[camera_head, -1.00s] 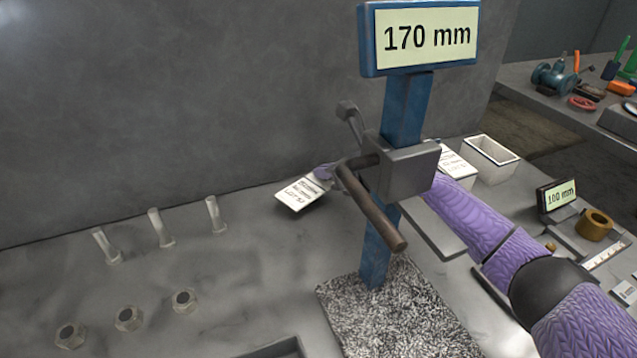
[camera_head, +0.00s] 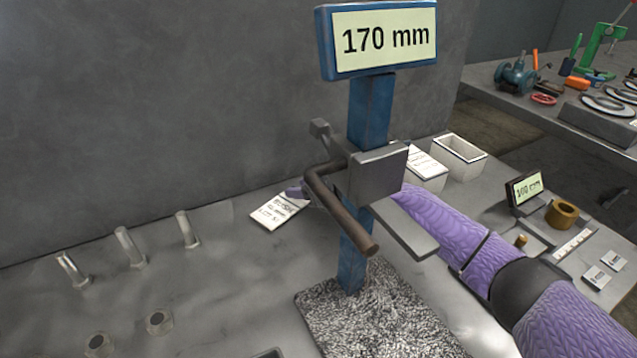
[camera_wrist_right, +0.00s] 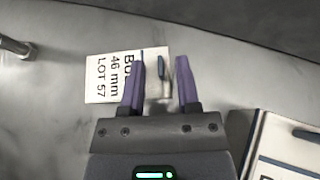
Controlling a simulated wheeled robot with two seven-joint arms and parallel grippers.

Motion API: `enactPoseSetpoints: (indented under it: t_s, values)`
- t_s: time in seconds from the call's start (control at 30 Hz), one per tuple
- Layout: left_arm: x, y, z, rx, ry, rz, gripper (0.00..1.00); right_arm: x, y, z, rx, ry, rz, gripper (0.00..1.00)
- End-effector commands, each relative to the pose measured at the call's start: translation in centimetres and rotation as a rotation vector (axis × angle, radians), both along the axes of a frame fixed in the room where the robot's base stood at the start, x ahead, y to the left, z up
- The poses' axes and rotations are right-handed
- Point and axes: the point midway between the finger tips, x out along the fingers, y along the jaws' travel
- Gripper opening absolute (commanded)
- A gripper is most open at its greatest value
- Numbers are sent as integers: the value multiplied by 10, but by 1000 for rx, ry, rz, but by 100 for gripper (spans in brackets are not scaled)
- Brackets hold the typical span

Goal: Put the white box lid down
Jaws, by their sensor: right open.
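The white box lid (camera_head: 278,211) with printed text lies on the grey bench, left of the blue post. In the right wrist view the lid (camera_wrist_right: 105,80) reads "46 mm LOT 57" and has a small dark handle (camera_wrist_right: 161,68). My right gripper (camera_wrist_right: 160,62) is open, with its purple fingers apart on either side of the handle. In the head view the right gripper (camera_head: 297,191) is at the lid's far right edge, partly hidden by the stand's crank. My left gripper is not in view.
The blue post stand (camera_head: 370,110) with a "170 mm" sign and crank stands before my right arm. An open white box (camera_head: 460,157) and a labelled white box (camera_head: 427,168) stand behind it. Several metal pegs (camera_head: 130,248) stand left.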

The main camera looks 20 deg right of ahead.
Motion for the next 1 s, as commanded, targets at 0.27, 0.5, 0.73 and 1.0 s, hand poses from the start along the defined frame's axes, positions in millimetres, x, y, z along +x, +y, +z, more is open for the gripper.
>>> enactPoseSetpoints:
  t_s: [0.27,0.5,0.73,1.0]
  values:
    - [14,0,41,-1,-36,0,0,-50,-34,41,-3,-3,-1,41]
    - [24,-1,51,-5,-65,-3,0,-78,-52,55,-2,-3,1,41]
    - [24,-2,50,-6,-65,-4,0,-81,-54,55,-1,0,0,41]
    - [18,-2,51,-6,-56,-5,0,-80,-54,55,0,-1,0,41]
